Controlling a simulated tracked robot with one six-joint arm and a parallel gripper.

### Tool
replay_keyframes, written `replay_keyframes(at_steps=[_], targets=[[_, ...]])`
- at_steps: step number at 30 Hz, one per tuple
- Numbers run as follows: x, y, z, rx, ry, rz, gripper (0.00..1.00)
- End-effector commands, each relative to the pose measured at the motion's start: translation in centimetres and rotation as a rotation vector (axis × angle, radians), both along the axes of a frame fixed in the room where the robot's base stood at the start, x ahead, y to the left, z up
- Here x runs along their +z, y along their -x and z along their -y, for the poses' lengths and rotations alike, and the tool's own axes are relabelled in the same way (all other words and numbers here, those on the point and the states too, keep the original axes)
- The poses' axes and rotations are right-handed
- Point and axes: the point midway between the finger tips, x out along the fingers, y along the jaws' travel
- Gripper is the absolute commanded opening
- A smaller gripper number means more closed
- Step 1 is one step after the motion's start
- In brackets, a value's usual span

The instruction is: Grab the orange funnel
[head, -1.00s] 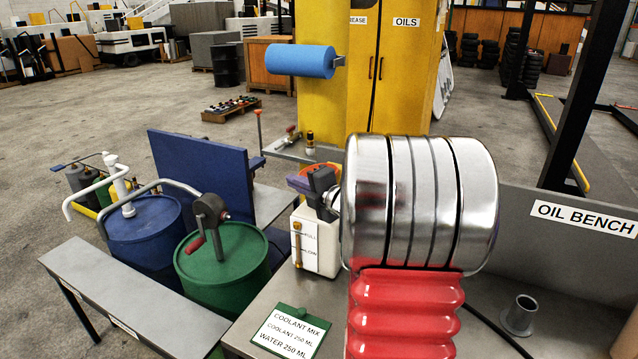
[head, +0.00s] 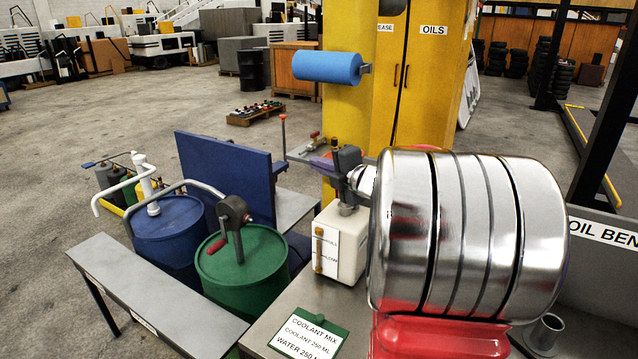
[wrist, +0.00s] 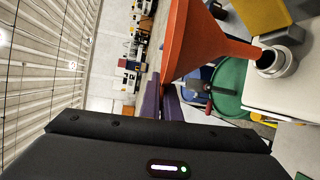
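The orange funnel (wrist: 205,45) is large in the wrist view. Its wide mouth is to the left, and its spout points right at the round grey neck (wrist: 272,62) of the white tank. I cannot tell how far the spout sits inside the neck. My gripper (wrist: 163,100) has purple fingers that reach the funnel's lower edge; whether they are closed on its wall is not clear.
My shiny arm covers the right of the head view. A green drum (head: 240,270) and a blue drum (head: 170,235) stand left of the tank. The coolant card (head: 305,333) lies on the bench in front. A blue roll (head: 328,68) hangs on the yellow cabinet (head: 400,110).

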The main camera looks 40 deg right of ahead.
Motion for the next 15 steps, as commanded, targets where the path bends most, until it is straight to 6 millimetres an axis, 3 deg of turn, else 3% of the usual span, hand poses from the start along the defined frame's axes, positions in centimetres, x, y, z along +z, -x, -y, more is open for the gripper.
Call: replay_keyframes(at_steps=[6,15], targets=[[5.6,0.0,0.0,0.000,0.006,0.004,0.00],[10.4,0.0,0.0,0.001,0.003,0.002,0.00]])
